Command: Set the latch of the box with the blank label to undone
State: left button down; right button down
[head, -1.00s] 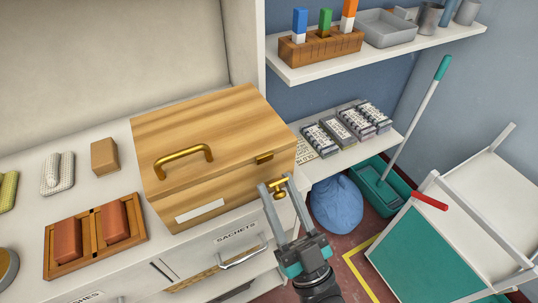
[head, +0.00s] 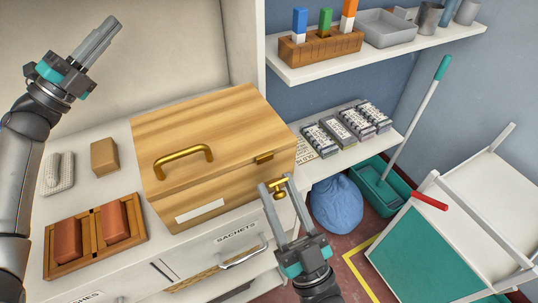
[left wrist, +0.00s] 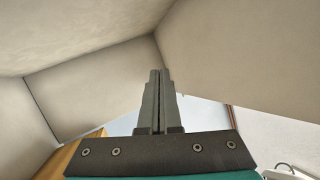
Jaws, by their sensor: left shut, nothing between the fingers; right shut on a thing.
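The wooden box (head: 205,135) stands on the counter with its lid down and a brass handle (head: 183,160) on the lid. A blank white label (head: 200,211) is on its front. A brass latch plate (head: 264,157) sits at the lid's front edge, to the right. My right gripper (head: 275,183) is in front of the box's right part, shut on a small brass piece, seemingly the latch's lower part. The fingers partly hide that piece and how it meets the plate. My left gripper (head: 113,26) is raised at the upper left, shut and empty; its closed fingers show in the left wrist view (left wrist: 157,85).
A wooden tray with two reddish blocks (head: 92,235) and a small brown block (head: 104,156) lie left of the box. A drawer labelled SACHETS (head: 240,233) is below it. A shelf (head: 375,55) holds several items at the upper right. A white and teal cart (head: 430,255) stands at the right.

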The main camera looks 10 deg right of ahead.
pick_arm(q)
jog(key=s+d+m+g, duration=0.4)
jog(key=d+m+g, duration=0.15)
jog(key=d, duration=0.35)
jog(key=s+d+m+g, duration=0.3)
jog(key=d+m+g, duration=0.2)
jog(key=d+g, duration=0.3)
jog(key=s+d+m+g, duration=0.4)
jog(key=d+m+g, duration=0.15)
jog(key=d, duration=0.45)
jog(key=m+g+y, duration=0.1)
jog(key=m+y, duration=0.4)
jog(key=y, duration=1.1)
send_near(274, 181)
jog(key=w+r, duration=0.2)
jog(key=shift+w+r, duration=0.15)
jog(key=shift+r, duration=0.1)
jog(key=shift+a, duration=0.25)
jog(key=shift+f, duration=0.25)
jog(key=x, duration=0.9)
jog(key=shift+s+d+f, duration=0.1)
jog(key=shift+s, duration=0.15)
